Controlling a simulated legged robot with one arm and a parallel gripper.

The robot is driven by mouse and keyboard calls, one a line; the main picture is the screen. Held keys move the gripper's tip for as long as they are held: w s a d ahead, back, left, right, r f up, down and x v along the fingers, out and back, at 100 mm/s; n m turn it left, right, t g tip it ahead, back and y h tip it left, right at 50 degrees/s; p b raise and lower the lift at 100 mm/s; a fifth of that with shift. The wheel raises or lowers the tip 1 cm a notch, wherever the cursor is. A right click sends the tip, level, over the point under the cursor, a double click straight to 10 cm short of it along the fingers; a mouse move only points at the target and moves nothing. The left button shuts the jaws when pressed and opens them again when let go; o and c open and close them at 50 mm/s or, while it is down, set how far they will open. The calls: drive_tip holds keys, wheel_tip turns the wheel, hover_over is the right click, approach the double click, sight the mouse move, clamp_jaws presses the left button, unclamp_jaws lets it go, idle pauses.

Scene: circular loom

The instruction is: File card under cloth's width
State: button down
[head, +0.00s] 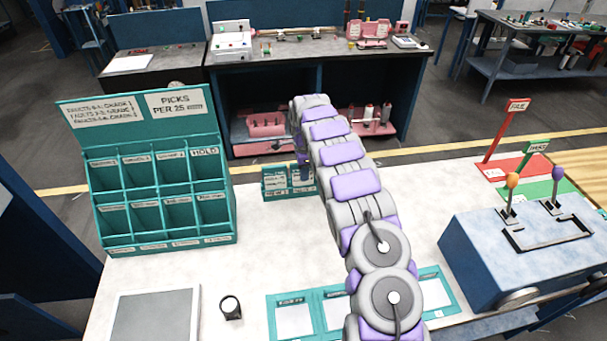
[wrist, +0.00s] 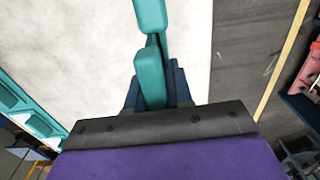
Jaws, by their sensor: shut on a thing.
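A small teal holder (head: 288,182) with white lettered labels stands at the back edge of the pale table. My gripper (head: 303,162) is at its right end, partly hidden by my arm. In the wrist view, my gripper (wrist: 157,88) has its dark fingers closed on a teal piece (wrist: 150,75), which looks like part of this holder; whether a card is also between the fingers I cannot tell. A large teal rack (head: 160,170) with several labelled pockets, one marked HOLD, stands at the left. No loose card or cloth can be made out clearly.
A flat teal frame with pale windows (head: 293,318) lies at the front, partly under my arm. A grey-white tablet (head: 155,315) and a dark round object (head: 230,307) lie front left. A blue lever box (head: 530,245) stands at the right, near red (head: 510,167) and green (head: 535,190) trays.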

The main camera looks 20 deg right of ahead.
drive_tip(key=shift+r, duration=0.4)
drive_tip(key=shift+d+r, duration=0.2)
drive_tip(key=shift+a+r+p, duration=0.1)
drive_tip(key=shift+r+p, duration=1)
drive_tip(key=shift+r, duration=1.75)
